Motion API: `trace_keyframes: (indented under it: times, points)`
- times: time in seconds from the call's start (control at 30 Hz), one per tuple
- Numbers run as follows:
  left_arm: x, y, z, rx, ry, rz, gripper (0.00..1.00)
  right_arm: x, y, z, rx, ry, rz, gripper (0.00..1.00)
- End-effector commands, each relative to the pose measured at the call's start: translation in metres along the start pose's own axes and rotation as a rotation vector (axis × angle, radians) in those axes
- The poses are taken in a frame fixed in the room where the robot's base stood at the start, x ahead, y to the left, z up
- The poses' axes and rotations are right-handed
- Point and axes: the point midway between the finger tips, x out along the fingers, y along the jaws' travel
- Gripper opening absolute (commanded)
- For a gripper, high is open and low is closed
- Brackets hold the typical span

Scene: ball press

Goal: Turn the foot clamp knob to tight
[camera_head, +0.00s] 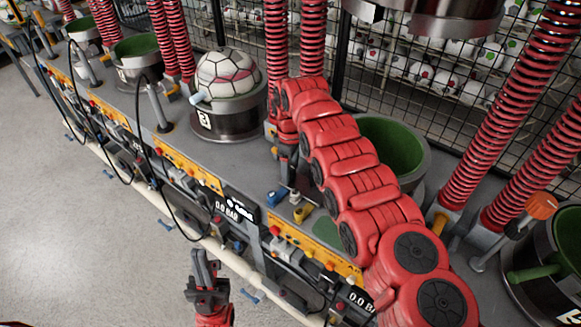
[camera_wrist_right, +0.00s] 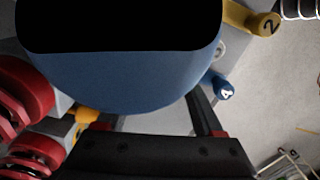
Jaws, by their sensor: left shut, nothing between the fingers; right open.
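Small clamp-like knobs sit on the grey bench below my right gripper (camera_head: 287,172) in the head view: a blue one (camera_head: 277,196) and a yellow one (camera_head: 303,213). I cannot tell which is the foot clamp knob. The right gripper points down, open, just above and behind them. In the right wrist view, a large blue rounded body with a black area (camera_wrist_right: 130,85) covers much of the space before the fingers. A blue knob marked 4 (camera_wrist_right: 223,90) and a yellow one marked 2 (camera_wrist_right: 255,20) show beyond it. My left gripper (camera_head: 203,262) is shut and empty, in front of the bench.
A white patterned ball (camera_head: 228,73) sits in the cup of station 3 (camera_head: 225,120). A green-lined cup (camera_head: 392,145) stands behind my right arm. Red springs (camera_head: 490,110) rise from the bench.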

Motion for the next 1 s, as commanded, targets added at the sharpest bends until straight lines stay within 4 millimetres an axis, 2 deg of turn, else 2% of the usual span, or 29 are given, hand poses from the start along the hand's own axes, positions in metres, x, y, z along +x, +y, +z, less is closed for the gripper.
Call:
trace_keyframes:
  times: [0.07,0.4,0.47,0.77,1.0]
  points:
    - [0.0,0.0,0.0,0.0,0.0,0.0,0.0,0.0,0.0,0.0,0.0,0.0,0.0,0.69]
    - [0.0,0.0,0.0,0.0,0.0,0.0,0.0,0.0,0.0,0.0,0.0,0.0,0.001,0.08]
    - [0.0,0.0,0.0,0.0,0.0,0.0,0.0,0.0,0.0,0.0,0.0,0.0,0.001,0.0]
    - [-0.004,0.0,0.001,0.0,0.0,0.0,0.0,0.001,0.0,0.0,0.017,0.001,0.001,0.0]
    - [-0.019,0.001,0.003,0.0,0.0,0.0,0.0,0.003,0.001,-0.001,0.118,0.002,0.003,0.0]
